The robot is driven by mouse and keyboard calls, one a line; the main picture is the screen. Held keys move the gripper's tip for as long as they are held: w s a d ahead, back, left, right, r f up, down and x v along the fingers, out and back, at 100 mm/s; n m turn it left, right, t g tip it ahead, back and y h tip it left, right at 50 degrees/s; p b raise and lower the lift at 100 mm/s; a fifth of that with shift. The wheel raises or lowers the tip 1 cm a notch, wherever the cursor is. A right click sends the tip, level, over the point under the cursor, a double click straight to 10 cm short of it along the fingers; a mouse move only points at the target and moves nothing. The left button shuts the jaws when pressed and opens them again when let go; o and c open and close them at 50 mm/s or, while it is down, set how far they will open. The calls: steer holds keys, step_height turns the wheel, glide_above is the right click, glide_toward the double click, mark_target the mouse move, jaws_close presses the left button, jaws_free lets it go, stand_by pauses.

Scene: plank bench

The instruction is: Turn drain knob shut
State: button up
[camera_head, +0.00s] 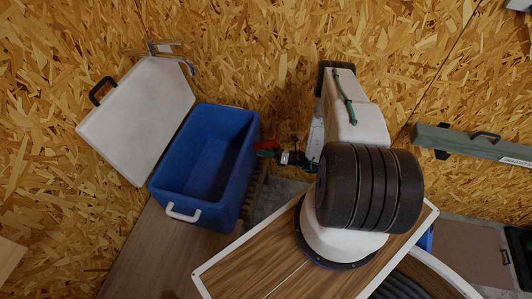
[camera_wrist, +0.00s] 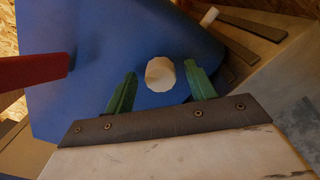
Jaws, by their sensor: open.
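The drain knob (camera_wrist: 160,73) is a small, pale, faceted round piece on the blue side of the cooler. In the wrist view it appears between the two green fingers of my gripper (camera_wrist: 159,70), with a gap on each side. I cannot tell whether the fingertips reach its depth. My gripper is open and empty. In the head view the blue cooler (camera_head: 241,183) stands open, and my gripper (camera_head: 265,149) is at its right side. The knob cannot be made out there.
The white lid (camera_head: 140,118) with a black handle stands open behind the cooler, near a metal bracket (camera_head: 167,48). A red bar (camera_wrist: 30,71) enters the wrist view from the left. Dark slats (camera_wrist: 240,22) lie beyond the cooler. A green case (camera_head: 470,142) is at the right.

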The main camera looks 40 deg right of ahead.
steer(key=c, duration=1)
steer(key=shift+o, duration=0.2)
steer(key=n, duration=0.3)
steer(key=shift+n, duration=0.4)
steer(key=shift+s+a+n, duration=0.1)
steer(key=shift+n, duration=6.7)
